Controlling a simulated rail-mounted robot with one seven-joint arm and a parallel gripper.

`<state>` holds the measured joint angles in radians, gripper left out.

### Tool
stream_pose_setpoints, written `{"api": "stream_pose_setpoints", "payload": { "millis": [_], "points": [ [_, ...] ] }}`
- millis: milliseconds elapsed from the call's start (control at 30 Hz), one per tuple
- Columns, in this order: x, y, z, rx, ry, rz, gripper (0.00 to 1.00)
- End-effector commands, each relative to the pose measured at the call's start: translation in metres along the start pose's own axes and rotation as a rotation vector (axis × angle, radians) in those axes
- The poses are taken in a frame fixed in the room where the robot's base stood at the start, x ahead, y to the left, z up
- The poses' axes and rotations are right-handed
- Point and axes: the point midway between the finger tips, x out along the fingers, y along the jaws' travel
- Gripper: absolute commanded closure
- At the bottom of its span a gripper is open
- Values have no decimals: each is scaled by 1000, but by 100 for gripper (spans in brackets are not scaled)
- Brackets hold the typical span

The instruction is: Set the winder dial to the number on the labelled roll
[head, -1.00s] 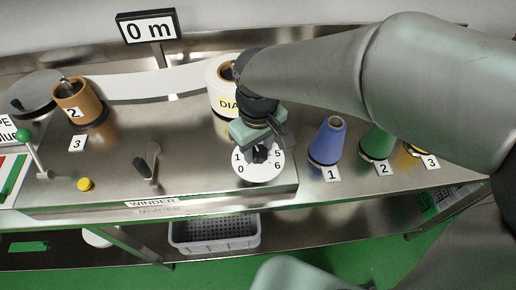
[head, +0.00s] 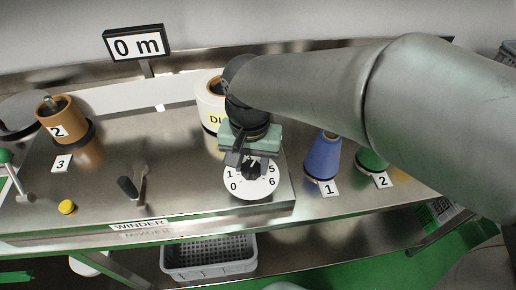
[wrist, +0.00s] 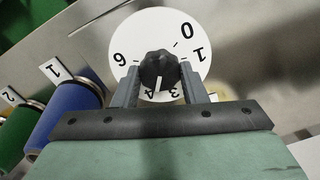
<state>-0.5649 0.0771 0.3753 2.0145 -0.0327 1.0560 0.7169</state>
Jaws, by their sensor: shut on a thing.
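The winder dial (head: 252,188) is a white disc with black digits. In the head view 0, 1, 5 and 6 show. It also fills the top of the wrist view (wrist: 170,25), where 0, 1, 6, 3 and 4 show. Its black knob (wrist: 158,68) has a white mark that points down, between 4 and 3. My gripper (wrist: 157,80) is shut on the knob, a finger on each side. The labelled roll (head: 207,110) is white with a brown core and stands behind the dial. Its yellow label shows "DI"; the rest, with any number, is hidden by my gripper.
A brown spool (head: 73,130) marked 2 stands at left near card 3 (head: 62,163). A blue cone (head: 323,158) and a green cone (head: 370,162) stand right. A black lever (head: 132,189), yellow button (head: 67,207) and sign "0 m" (head: 136,43) also show.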

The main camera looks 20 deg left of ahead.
Motion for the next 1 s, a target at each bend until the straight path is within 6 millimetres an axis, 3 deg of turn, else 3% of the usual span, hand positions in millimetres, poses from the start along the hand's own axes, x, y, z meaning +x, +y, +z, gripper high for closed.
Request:
{"api": "stream_pose_setpoints", "payload": {
  "millis": [300, 800, 833, 867, 900, 1000],
  "points": [
    [-1, 0, -1, 101, 3, -2, 84],
    [-1, 0, -1, 115, 3, -2, 84],
    [-1, 0, -1, 115, 3, -2, 53],
    [-1, 0, -1, 115, 3, -2, 45],
    [-1, 0, 0, 115, 2, -2, 40],
    [-1, 0, 0, 115, 2, -2, 40]
  ]
}}
